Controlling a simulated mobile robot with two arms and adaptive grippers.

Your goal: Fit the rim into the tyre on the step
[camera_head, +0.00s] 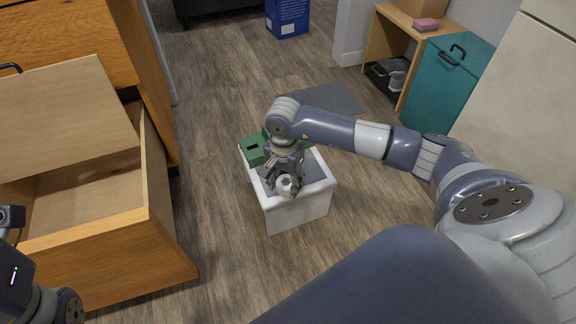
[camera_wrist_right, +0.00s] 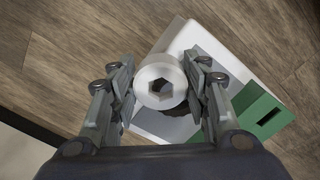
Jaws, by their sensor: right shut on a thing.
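My right gripper (camera_head: 284,186) is shut on a white round rim (camera_wrist_right: 160,88) with a six-sided hole in its middle. In the wrist view its two fingers (camera_wrist_right: 161,92) press on the rim's left and right sides. The rim also shows in the head view (camera_head: 287,184), over the front part of the white step (camera_head: 297,217) with a grey top. A dark patch shows just below the rim in the wrist view; I cannot tell whether it is the tyre or the step's top. Only the wrist part of my left arm shows, at the lower left; its fingers are out of view.
A green slotted block (camera_head: 252,150) sits on the back left of the step, near my right gripper. An open wooden drawer (camera_head: 120,255) juts out at the left. A teal cabinet (camera_head: 445,85) stands at the right. The floor around the step is clear.

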